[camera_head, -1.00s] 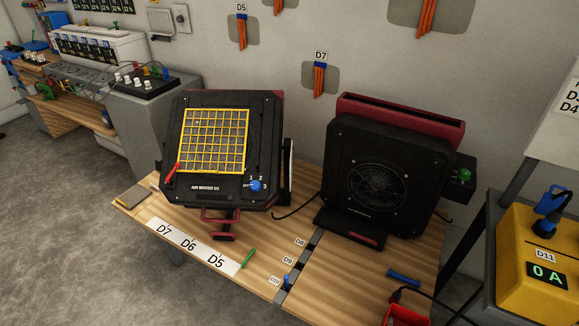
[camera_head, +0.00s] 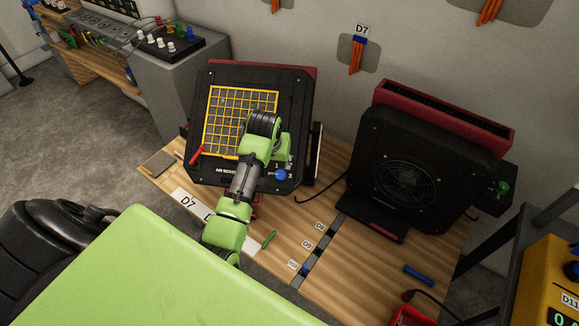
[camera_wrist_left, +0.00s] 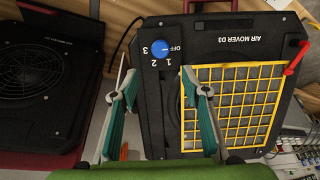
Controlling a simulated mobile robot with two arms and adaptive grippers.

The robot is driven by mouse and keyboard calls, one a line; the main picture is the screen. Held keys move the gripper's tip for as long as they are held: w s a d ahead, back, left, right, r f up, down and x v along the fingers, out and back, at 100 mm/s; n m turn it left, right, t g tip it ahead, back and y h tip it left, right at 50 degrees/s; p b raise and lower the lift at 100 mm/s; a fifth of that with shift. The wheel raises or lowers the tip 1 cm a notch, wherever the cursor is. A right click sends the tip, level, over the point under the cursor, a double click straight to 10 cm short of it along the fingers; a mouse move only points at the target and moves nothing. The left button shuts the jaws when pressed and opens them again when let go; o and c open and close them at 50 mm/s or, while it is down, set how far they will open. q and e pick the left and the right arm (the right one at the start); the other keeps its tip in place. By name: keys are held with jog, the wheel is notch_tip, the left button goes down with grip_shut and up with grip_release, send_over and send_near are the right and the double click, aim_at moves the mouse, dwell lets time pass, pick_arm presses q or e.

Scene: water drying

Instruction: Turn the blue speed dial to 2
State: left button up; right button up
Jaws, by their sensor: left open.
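The blue speed dial (camera_head: 282,174) is on the lower right of the black air mover D3 (camera_head: 303,100). In the left wrist view the blue dial (camera_wrist_left: 160,48) has OFF, 1, 2 and 3 around it. A pale mark on it seems to face OFF, but it is too small to be sure. My left gripper (camera_wrist_left: 159,72) is open and empty, its teal fingers on either side below the dial in that view, apart from it. In the head view my left gripper (camera_head: 284,152) is just above the dial, its fingers mostly hidden. My right gripper is not in view.
A yellow grille (camera_head: 222,112) and a red handle (camera_head: 196,155) are on the air mover. A second black air mover (camera_head: 415,150) stands to the right. A green marker (camera_head: 268,240) and a blue piece (camera_head: 419,275) lie on the wooden table (camera_head: 375,275).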

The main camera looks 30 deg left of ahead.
aim_at(280, 173)
pick_arm(q)
jog(key=x, duration=1.2)
jog(key=shift+w+a+f, duration=0.15)
jog(key=shift+a+f, duration=0.05)
jog(key=shift+f, duration=0.1)
jog(key=c, duration=1.1)
